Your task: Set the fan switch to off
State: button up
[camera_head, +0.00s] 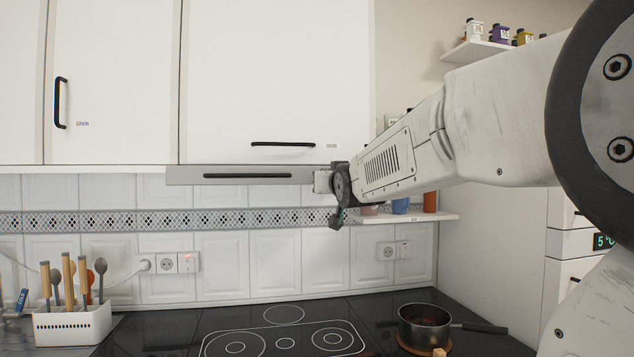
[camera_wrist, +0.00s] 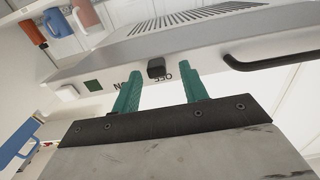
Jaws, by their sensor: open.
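The fan switch (camera_wrist: 156,68) is a small black knob on the front of the range hood (camera_wrist: 100,72). In the wrist view, ON and OFF lettering shows upside down below it, and the knob stands nearer the OFF lettering. In the head view, my gripper (camera_head: 337,217) is at the right end of the hood (camera_head: 185,176), and the knob is hidden there.
White cupboards (camera_head: 110,80) hang above the hood, and a cooktop (camera_head: 230,318) lies below. A shelf (camera_head: 435,217) with cups is close behind my wrist. A utensil holder (camera_head: 75,325) stands at left.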

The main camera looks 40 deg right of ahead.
jog(key=v, duration=0.6)
jog(key=shift+s+a, duration=0.1)
jog(key=s+a+f+g+y, duration=0.2)
jog(key=s+a+f+g, duration=0.15)
jog(key=f, duration=0.55)
jog(key=s+a+f+g+y, duration=0.25)
jog(key=s+f+g, duration=0.2)
jog(key=f, duration=0.55)
jog(key=s+a+f+n+g+y, duration=0.1)
jog(key=s+a+f+n+g, duration=0.1)
jog(key=s+a+f, duration=0.3)
jog(key=s+a+f+n+g+y, duration=0.2)
jog(key=s+a+f+g, duration=0.3)
jog(key=s+a, duration=0.5)
jog(key=s+f+n, duration=0.1)
jog(key=s, duration=0.2)
jog(key=shift+a, duration=0.3)
jog(key=shift+s, duration=0.15)
